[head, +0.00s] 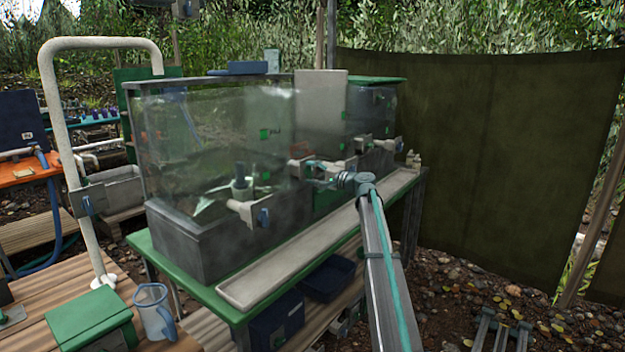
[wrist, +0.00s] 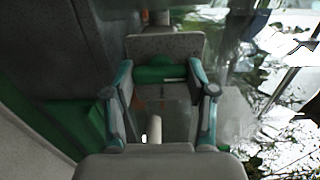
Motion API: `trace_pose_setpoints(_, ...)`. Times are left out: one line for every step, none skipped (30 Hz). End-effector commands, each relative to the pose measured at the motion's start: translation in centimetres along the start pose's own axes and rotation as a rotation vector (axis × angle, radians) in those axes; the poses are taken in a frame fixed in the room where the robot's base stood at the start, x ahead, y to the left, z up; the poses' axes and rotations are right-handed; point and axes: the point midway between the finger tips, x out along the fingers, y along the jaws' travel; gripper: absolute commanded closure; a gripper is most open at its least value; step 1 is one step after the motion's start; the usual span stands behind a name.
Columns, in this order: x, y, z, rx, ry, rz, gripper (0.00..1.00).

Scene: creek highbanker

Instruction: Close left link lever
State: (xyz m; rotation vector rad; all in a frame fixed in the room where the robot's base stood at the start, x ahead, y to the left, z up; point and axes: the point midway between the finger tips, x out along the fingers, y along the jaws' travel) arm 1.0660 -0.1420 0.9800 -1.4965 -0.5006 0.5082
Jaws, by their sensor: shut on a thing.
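My gripper (head: 318,177) is at the front of the clear-walled tank, beside a grey link fitting (head: 338,165) on its right half. In the wrist view my gripper (wrist: 163,75) has its two teal-edged fingers on either side of a grey block (wrist: 165,46) with a green piece (wrist: 160,73) below it. It is shut on this grey block, which seems to be part of the link lever; its exact outline is partly hidden by the fingers. A pale peg (wrist: 154,130) shows between the fingers. Which way the lever is turned cannot be told.
A pale tray (head: 290,262) runs along the green table's front edge (head: 185,275). A white pipe arch (head: 60,140) stands left. A jug (head: 154,310) and green box (head: 92,318) sit lower left.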

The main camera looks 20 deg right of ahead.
Motion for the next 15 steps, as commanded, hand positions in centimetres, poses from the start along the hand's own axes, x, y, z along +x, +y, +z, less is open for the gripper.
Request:
trace_pose_setpoints(-0.03,0.17,0.02,-0.011,-0.001,0.001,0.79)
trace_pose_setpoints(-0.03,0.15,0.02,-0.016,-0.001,0.001,0.79)
trace_pose_setpoints(-0.03,0.11,0.03,-0.022,-0.001,0.001,0.79)
trace_pose_setpoints(-0.03,0.1,0.02,-0.025,-0.001,0.001,0.79)
trace_pose_setpoints(-0.03,0.08,0.03,-0.028,-0.001,0.001,0.79)
trace_pose_setpoints(-0.03,0.06,0.03,-0.031,-0.001,0.001,0.79)
trace_pose_setpoints(-0.03,0.05,0.03,-0.033,-0.001,0.001,0.79)
trace_pose_setpoints(-0.04,0.03,0.03,-0.033,-0.001,0.001,0.79)
trace_pose_setpoints(-0.04,0.03,0.03,-0.034,-0.001,0.001,0.79)
trace_pose_setpoints(-0.04,0.02,0.03,-0.034,-0.001,0.001,0.79)
trace_pose_setpoints(-0.04,0.02,0.03,-0.034,-0.001,0.001,0.79)
trace_pose_setpoints(-0.04,0.02,0.03,-0.034,-0.001,0.001,0.79)
trace_pose_setpoints(-0.04,0.02,0.03,-0.034,-0.001,0.001,0.79)
trace_pose_setpoints(-0.04,0.02,0.03,-0.034,-0.001,0.001,0.79)
trace_pose_setpoints(-0.04,0.03,0.03,-0.034,-0.001,0.001,0.79)
